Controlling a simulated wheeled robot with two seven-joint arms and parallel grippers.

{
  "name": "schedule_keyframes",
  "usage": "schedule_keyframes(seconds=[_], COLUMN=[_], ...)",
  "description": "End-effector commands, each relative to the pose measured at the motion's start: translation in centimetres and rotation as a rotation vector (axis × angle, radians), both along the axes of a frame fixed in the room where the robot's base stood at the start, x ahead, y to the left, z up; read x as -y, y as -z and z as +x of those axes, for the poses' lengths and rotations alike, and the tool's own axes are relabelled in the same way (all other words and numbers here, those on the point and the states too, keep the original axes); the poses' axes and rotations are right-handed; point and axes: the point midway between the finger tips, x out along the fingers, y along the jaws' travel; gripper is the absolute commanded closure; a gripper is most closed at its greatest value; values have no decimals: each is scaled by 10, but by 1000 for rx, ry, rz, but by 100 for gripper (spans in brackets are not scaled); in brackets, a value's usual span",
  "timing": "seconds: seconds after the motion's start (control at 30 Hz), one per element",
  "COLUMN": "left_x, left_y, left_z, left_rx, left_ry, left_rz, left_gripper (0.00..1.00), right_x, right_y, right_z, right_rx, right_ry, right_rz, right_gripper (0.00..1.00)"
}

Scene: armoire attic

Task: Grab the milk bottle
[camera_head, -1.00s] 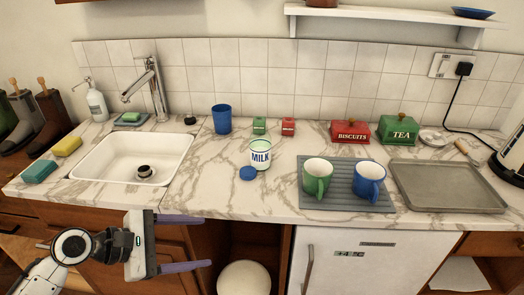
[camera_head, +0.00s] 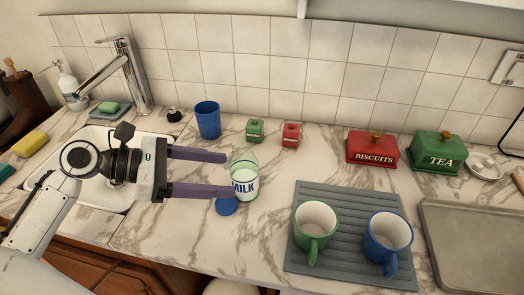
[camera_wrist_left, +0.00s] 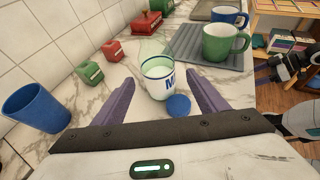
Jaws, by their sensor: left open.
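The milk bottle (camera_head: 244,181) is clear glass with white milk and a blue MILK label. It stands upright on the marble counter, and it also shows in the left wrist view (camera_wrist_left: 159,80). A blue round cap (camera_head: 226,206) lies on the counter beside it. My left gripper (camera_head: 229,173) is open, with its purple fingers pointing right toward the bottle. In the left wrist view the bottle is ahead, roughly between the fingertips (camera_wrist_left: 160,86), and nothing is held. My right gripper is not in the head view; a dark gripper-like part shows at the right edge of the left wrist view.
A green mug (camera_head: 315,232) and a blue mug (camera_head: 386,243) stand on a grey mat (camera_head: 345,199) right of the bottle. A blue cup (camera_head: 208,120) and small green (camera_head: 255,131) and red (camera_head: 290,135) boxes stand behind. The sink (camera_head: 100,146) is at left.

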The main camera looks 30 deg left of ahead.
Motion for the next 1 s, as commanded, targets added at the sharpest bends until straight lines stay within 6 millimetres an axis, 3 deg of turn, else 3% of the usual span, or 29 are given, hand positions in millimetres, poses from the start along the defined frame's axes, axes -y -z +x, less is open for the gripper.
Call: schedule_keyframes(seconds=[0.37,0.83,1.0], left_x=[30,67,72], left_y=[17,36,39], left_z=[27,61,64], left_rx=[1,2,0], left_ry=[0,0,0], left_rz=[-2,-2,0], left_gripper=[34,34,34], right_x=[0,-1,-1], right_y=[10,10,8], right_z=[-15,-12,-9], right_rx=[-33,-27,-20], right_ry=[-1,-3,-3], right_rz=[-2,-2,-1], right_gripper=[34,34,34])
